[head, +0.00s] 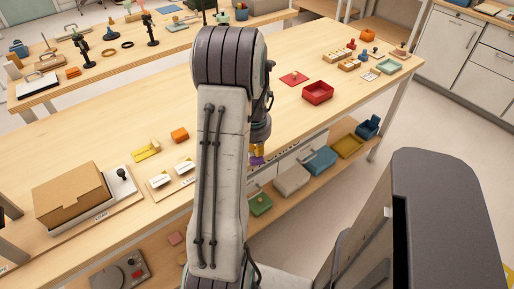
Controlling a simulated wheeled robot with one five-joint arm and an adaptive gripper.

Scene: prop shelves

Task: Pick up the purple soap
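A small purple piece (256,160), which looks like the soap, shows just right of my arm at the front edge of the wooden table. Much of it is hidden by my arm and the parts above it. My gripper (258,151) is mostly hidden behind my arm; small yellowish parts at its end show directly above the purple piece. They look close to it or touching. I cannot tell whether the fingers are open or shut on it.
An orange block (180,135), a yellow item (146,151) and a cardboard box (72,198) stand left of my arm. A red tray (317,93) sits to the right. Bins, including a teal one (320,161), line the lower shelf.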

